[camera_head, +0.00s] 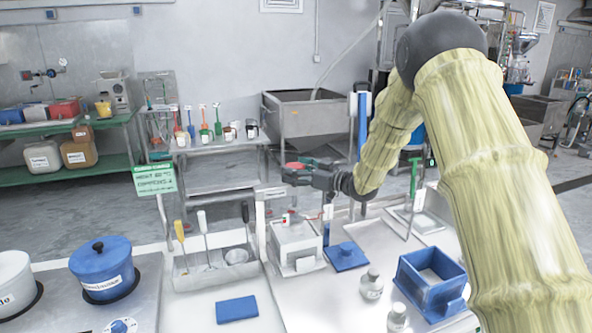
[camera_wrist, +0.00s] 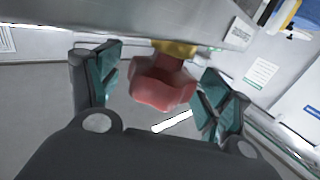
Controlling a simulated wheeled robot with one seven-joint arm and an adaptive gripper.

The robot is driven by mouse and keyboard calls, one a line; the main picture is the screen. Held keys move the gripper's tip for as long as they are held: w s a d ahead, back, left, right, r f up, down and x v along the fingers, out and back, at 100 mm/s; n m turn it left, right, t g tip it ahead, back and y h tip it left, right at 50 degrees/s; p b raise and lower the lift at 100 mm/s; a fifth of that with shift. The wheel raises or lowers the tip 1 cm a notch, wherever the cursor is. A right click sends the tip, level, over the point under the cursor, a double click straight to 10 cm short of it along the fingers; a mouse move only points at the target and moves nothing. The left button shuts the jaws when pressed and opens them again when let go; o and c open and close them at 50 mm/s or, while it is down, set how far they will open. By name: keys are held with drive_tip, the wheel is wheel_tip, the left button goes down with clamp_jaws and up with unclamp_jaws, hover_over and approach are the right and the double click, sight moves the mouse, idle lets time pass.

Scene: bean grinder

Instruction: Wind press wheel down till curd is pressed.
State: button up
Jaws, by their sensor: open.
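A red lobed knob (camera_wrist: 162,88) on a brass-coloured stem shows in the wrist view, beside a grey metal surface. My gripper (camera_wrist: 160,78) is open, with one teal finger on each side of the knob and visible gaps. In the head view my gripper (camera_head: 296,172) is raised above the bench, with red (camera_head: 295,165) showing at its fingertips. I cannot tell whether this knob is the press wheel. A white box-shaped device (camera_head: 296,246) with small red parts on top stands on the bench below my gripper. No curd can be made out.
A tool caddy (camera_head: 212,268) stands left of the white device, with a blue pot (camera_head: 102,264) farther left. A blue square piece (camera_head: 346,256), white bottles (camera_head: 371,284) and a blue box (camera_head: 431,280) stand to the right. A metal tank (camera_head: 310,128) stands behind.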

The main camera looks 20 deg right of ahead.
drive_tip(key=c, duration=1)
drive_tip(key=shift+f+m+t+h+b, duration=0.1)
drive_tip(key=shift+m+t+h+b, duration=0.2)
drive_tip(key=shift+m+t+h, duration=0.15)
drive_tip(key=m+t+h+b, duration=0.1)
drive_tip(key=h, duration=0.1)
drive_tip(key=m+t+h+b, duration=0.1)
drive_tip(key=m+h+b, duration=0.1)
drive_tip(key=shift+a+f+h, duration=0.1)
drive_tip(key=shift+a+h, duration=0.05)
drive_tip(key=shift+h, duration=0.1)
drive_tip(key=m+t+h+b, duration=0.1)
drive_tip(key=m+h+b, duration=0.1)
drive_tip(key=h, duration=0.1)
drive_tip(key=shift+m+h+b, duration=0.3)
drive_tip(key=shift+m+h, duration=0.05)
drive_tip(key=shift+h, duration=0.05)
drive_tip(key=shift+m+t+h+b, duration=0.25)
drive_tip(key=shift+m+h+b, duration=0.2)
drive_tip(key=shift+h, duration=0.35)
drive_tip(key=shift+r+m+h, duration=0.25)
drive_tip(key=shift+m+h, duration=0.1)
drive_tip(key=shift+h, duration=0.15)
drive_tip(key=o, duration=1)
